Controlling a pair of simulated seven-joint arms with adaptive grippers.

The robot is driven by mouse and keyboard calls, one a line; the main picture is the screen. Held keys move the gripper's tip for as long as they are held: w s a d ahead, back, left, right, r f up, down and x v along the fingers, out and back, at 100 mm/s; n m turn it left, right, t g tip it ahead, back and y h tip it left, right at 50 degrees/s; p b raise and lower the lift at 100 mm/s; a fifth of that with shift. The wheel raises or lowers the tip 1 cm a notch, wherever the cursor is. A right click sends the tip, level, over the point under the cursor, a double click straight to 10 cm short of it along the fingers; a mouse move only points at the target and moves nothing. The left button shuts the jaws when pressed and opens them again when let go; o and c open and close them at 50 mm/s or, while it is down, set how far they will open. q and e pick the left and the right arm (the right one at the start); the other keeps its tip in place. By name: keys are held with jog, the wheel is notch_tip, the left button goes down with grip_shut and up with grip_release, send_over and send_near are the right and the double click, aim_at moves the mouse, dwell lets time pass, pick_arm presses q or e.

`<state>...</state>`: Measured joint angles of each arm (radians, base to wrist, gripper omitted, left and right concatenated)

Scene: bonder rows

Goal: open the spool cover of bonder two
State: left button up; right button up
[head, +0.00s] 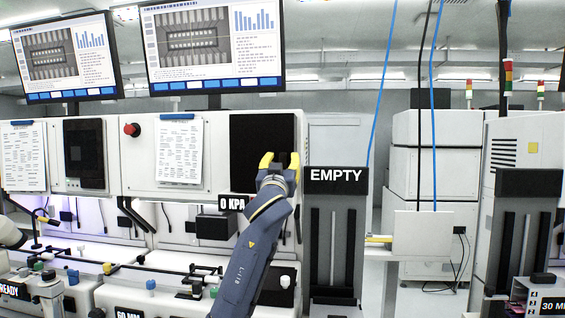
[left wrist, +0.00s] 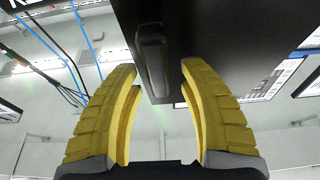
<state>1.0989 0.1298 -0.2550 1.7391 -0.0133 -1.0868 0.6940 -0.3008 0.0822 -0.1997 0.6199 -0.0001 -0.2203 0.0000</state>
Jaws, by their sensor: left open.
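The spool cover (head: 250,132) is a black square panel on the upper right front of the second bonder, and it looks closed. My left gripper (head: 280,160) is in front of its lower right part, with its yellow fingers apart. In the left wrist view the dark cover (left wrist: 225,45) fills the top right. Its bar handle (left wrist: 152,52) shows between the two open fingertips, with a gap on each side. The gripper hides part of the cover in the head view. My right gripper is not in view.
An "EMPTY" sign (head: 336,180) stands just right of the gripper above a dark rack. A "0 KPA" display (head: 231,203) is below the cover. A red button (head: 131,129) and a paper sheet (head: 180,151) are to the left. Two monitors (head: 213,45) hang above.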

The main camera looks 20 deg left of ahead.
pick_arm(q)
jog(key=shift+w, duration=0.1)
jog(key=shift+c, duration=0.2)
grip_shut()
dwell(0.4)
